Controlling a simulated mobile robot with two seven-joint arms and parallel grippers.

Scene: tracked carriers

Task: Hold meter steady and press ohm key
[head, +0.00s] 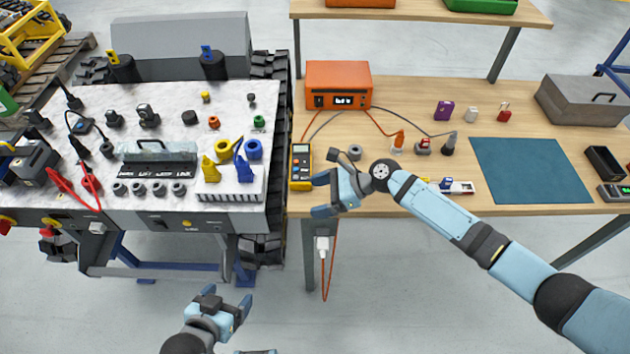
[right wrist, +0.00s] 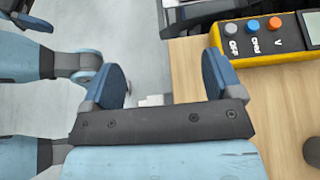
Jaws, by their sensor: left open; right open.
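The yellow meter (head: 301,167) with a dark face lies on the wooden table near its left edge. My right gripper (head: 321,195) is open and empty, just right of the meter's near end. Its fingers (right wrist: 165,78) are apart, with the meter outside them. My left gripper (head: 250,328) is open and empty, low in front of the carrier, away from the meter.
An orange bench unit (head: 338,85) stands behind the meter, with leads running across the table. A grey ring (head: 355,152) lies right of the meter. A tracked carrier (head: 105,98) with a cluttered top adjoins the table's left side. A teal mat (head: 530,170) lies clear at right.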

